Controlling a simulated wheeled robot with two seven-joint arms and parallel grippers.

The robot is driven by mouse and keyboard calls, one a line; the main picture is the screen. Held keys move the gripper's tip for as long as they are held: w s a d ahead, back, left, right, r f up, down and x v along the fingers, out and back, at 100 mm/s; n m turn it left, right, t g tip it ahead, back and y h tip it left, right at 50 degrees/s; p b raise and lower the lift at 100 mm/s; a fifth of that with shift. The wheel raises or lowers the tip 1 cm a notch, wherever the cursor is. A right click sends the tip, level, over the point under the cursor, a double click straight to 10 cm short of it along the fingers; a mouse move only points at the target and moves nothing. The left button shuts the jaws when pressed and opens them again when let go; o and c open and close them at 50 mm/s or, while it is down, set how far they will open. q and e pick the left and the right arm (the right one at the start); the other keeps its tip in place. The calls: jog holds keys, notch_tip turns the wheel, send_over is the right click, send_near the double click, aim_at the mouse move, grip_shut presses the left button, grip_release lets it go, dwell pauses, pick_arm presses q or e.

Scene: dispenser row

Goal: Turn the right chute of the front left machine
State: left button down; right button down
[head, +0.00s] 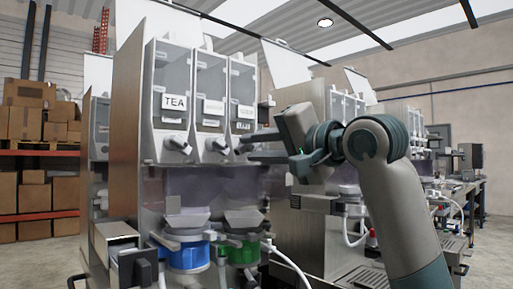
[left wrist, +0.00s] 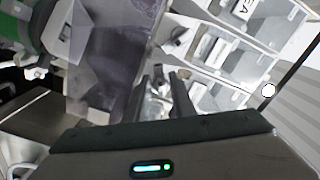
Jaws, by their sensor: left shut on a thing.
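The front left machine (head: 125,150) has three clear dispensers side by side, the left one labelled TEA (head: 174,102). Each has a grey chute at its base: the left chute (head: 177,145), the middle chute (head: 218,147) and the right chute (head: 242,146). My left gripper (head: 258,146) is at the right chute, coming from the right side, with its fingers shut on it. In the left wrist view the fingers (left wrist: 165,95) are on either side of the chute, which they partly hide. My right gripper is not in view.
Below the chutes are a blue container (head: 188,257) and a green container (head: 242,252) under grey funnels. More machines (head: 345,235) stand close behind my arm to the right. Shelves with cardboard boxes (head: 28,120) are at the far left.

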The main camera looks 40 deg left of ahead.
pick_arm(q)
jog(key=c, duration=1.8)
grip_release()
jog(key=shift+c, duration=0.2)
jog(key=shift+f, duration=0.1)
